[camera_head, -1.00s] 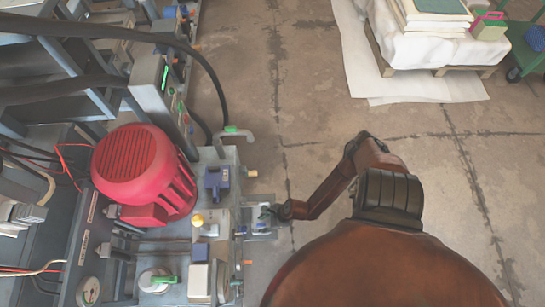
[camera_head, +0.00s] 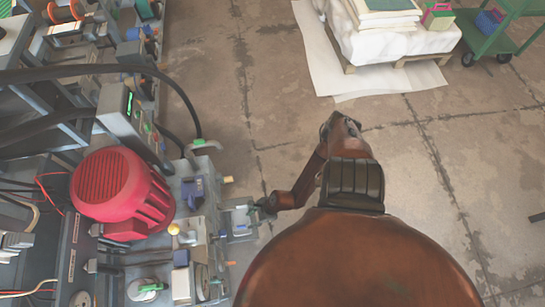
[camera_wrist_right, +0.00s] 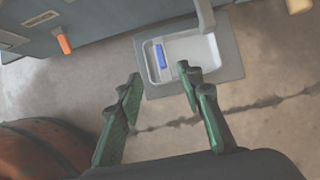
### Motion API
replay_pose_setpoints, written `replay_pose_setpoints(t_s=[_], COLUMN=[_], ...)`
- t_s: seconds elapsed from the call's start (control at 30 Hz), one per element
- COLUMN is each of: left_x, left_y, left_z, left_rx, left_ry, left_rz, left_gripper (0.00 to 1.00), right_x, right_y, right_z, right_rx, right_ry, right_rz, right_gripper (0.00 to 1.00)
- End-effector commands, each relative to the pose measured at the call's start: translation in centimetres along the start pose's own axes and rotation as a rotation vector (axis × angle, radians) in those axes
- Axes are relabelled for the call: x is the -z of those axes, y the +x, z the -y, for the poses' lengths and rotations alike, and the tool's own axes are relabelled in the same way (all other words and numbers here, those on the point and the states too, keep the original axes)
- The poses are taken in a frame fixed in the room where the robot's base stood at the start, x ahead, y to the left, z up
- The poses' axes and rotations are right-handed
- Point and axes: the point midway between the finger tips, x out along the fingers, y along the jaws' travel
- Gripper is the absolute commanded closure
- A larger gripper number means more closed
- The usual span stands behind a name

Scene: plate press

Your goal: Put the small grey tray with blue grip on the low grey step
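The small grey tray (camera_wrist_right: 186,50) with its blue grip (camera_wrist_right: 160,55) lies on the low grey step (camera_wrist_right: 232,66) in the right wrist view. The step's edge shows around the tray. The tray also shows beside the machine in the head view (camera_head: 241,216), where it is small. My right gripper (camera_wrist_right: 160,77) is open, its green fingers apart with nothing between them. One fingertip overlaps the tray's near edge in the picture; I cannot tell whether it touches. In the head view my right gripper (camera_head: 263,207) is just right of the tray. My left gripper is not in view.
The machine with a red motor (camera_head: 121,187) stands at the left. A grey bar (camera_wrist_right: 205,15) reaches over the tray's far edge. A pallet with white sacks (camera_head: 390,45) and a green cart (camera_head: 490,40) stand at the back right. The concrete floor between is clear.

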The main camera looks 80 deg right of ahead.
Motion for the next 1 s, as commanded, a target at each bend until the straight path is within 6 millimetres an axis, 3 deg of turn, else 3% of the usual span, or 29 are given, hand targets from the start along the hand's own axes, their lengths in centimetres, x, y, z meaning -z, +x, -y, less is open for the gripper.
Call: replay_pose_setpoints(t_s=[0.13,0.23,0.33,0.43,0.6,0.7,0.73,0.83,1.0], left_x=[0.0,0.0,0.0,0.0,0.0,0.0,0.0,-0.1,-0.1], left_y=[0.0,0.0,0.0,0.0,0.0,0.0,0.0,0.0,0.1], left_z=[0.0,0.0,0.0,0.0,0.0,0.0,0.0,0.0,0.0], left_rx=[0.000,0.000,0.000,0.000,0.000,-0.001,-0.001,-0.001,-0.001], left_ry=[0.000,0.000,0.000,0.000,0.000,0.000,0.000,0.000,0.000], left_rz=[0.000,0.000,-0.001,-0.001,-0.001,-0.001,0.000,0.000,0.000], left_gripper=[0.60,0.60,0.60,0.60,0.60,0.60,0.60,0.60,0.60], right_x=[-0.6,-1.9,-3.2,-3.2,0.1,2.4,3.0,4.3,5.0], right_y=[-0.2,-1.1,-3.3,-6.6,-13.3,-17.0,-17.9,-20.2,-21.3], right_z=[-2.2,-6.0,-9.5,-10.8,-10.8,-10.6,-10.6,-10.6,-10.7], right_rx=[-0.005,-0.003,0.026,0.098,0.310,0.450,-0.480,-0.502,-0.512], right_ry=[0.138,0.494,1.060,1.695,2.646,3.038,-3.080,-2.858,-2.745], right_rz=[0.011,0.025,0.020,-0.009,-0.055,-0.054,0.050,0.029,0.015], right_gripper=[0.66,0.66,0.66,0.66,0.66,0.66,0.66,0.66,0.66])
